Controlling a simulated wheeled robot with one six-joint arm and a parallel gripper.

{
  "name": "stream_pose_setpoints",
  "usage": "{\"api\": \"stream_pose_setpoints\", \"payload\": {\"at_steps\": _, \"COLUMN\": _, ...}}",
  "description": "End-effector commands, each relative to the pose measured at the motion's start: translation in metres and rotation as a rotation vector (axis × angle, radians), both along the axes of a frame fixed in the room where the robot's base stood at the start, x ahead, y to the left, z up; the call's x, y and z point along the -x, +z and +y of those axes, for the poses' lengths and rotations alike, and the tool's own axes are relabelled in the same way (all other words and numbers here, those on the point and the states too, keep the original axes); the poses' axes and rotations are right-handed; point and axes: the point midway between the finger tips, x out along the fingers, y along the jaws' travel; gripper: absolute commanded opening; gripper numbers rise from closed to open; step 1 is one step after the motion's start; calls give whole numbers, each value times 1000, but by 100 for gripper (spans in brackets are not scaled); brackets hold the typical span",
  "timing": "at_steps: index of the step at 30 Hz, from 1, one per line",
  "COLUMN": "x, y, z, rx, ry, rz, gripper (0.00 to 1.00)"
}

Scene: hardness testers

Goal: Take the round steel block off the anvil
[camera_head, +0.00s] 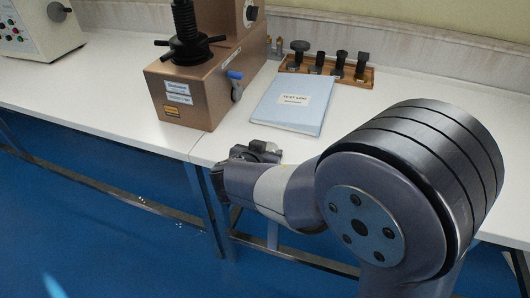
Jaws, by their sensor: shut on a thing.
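My gripper (252,152) is seen small and partly hidden behind my wrist, at the front edge of the bench, in front of the brown tester (198,101). It is shut on the round steel block, which is too small and dark here to make out clearly. The tester's black threaded spindle (184,18) and spoked handwheel (190,45) stand on its base at the upper left. The anvil's top is cut off by the upper picture edge, so its surface is not visible. My gripper is well apart from the spindle.
A light-blue test log (291,103) lies right of the tester. A wooden rack (332,72) with several dark-topped anvils stands behind it. A cream instrument (38,28) is at the far left. The white bench (95,88) is clear between it and the tester.

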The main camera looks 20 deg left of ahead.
Motion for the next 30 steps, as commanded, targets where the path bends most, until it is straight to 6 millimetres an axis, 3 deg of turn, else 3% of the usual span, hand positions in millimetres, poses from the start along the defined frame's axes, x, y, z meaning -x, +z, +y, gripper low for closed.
{"api": "stream_pose_setpoints", "payload": {"at_steps": 8, "x": 0, "y": -2, "z": 0, "rx": -1, "ry": 0, "rz": -2, "gripper": 19}}
{"api": "stream_pose_setpoints", "payload": {"at_steps": 9, "x": 0, "y": -1, "z": 0, "rx": 0, "ry": 1, "rz": -2, "gripper": 53}}
{"api": "stream_pose_setpoints", "payload": {"at_steps": 17, "x": 0, "y": -1, "z": 0, "rx": 0, "ry": 0, "rz": -1, "gripper": 74}}
{"api": "stream_pose_setpoints", "payload": {"at_steps": 22, "x": 0, "y": -2, "z": 0, "rx": 0, "ry": 0, "rz": -1, "gripper": 75}}
{"api": "stream_pose_setpoints", "payload": {"at_steps": 26, "x": 0, "y": -2, "z": 0, "rx": 1, "ry": 0, "rz": 1, "gripper": 65}}
{"api": "stream_pose_setpoints", "payload": {"at_steps": 30, "x": 0, "y": -2, "z": 0, "rx": 1, "ry": 0, "rz": 0, "gripper": 64}}
